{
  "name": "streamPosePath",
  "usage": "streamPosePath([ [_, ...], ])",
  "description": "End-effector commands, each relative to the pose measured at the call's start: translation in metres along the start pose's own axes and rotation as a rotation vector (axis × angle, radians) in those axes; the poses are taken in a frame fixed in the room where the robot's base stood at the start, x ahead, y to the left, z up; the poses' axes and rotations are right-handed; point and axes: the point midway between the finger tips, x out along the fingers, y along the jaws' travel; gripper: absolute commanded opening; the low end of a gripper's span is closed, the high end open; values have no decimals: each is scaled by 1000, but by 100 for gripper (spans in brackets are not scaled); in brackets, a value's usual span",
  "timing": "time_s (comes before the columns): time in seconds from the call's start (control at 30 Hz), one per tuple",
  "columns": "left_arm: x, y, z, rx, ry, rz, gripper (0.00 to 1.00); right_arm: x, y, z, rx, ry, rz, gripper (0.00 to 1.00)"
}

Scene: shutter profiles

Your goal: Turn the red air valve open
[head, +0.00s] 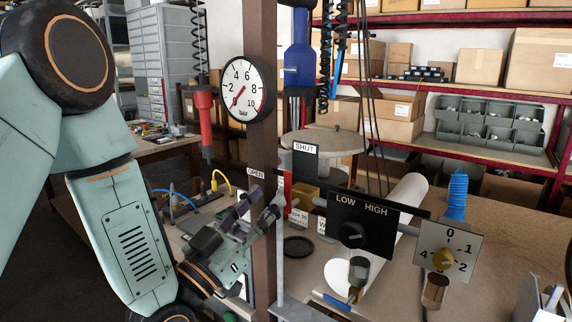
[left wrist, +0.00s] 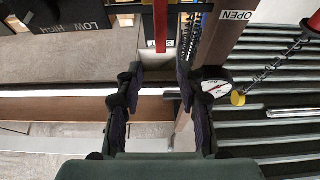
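The red air valve lever (head: 287,190) is a narrow upright bar beside the brown post, between the OPEN label (head: 256,173) and the SHUT label (head: 304,148). In the left wrist view the red lever (left wrist: 160,25) reaches down in front of a mostly covered white label, with the OPEN label (left wrist: 235,15) off to the right. My left gripper (head: 258,212) is at the post, below and left of the lever. In the left wrist view its fingers (left wrist: 158,88) are spread with nothing gripped, and the lever lies beyond the tips. My right gripper is not in view.
A round gauge (head: 240,90) is on the post (head: 263,130). A LOW/HIGH switch panel (head: 362,222) and a numbered dial plate (head: 448,250) stand to the right. A red hanging tool (head: 205,115) is at left. A white roll (head: 405,200) lies on the bench.

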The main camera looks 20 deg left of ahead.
Motion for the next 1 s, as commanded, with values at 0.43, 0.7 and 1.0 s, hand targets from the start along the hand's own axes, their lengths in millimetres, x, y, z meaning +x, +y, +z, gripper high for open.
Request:
streamPosePath([
  [0.43, 59, -3, -2, 4, 4, 6, 38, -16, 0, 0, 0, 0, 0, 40],
  [0.7, 76, -2, 0, 1, 1, 2, 38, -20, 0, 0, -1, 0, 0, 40],
  [1.0, 76, -1, 1, 1, 1, 0, 33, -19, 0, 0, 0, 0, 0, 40],
])
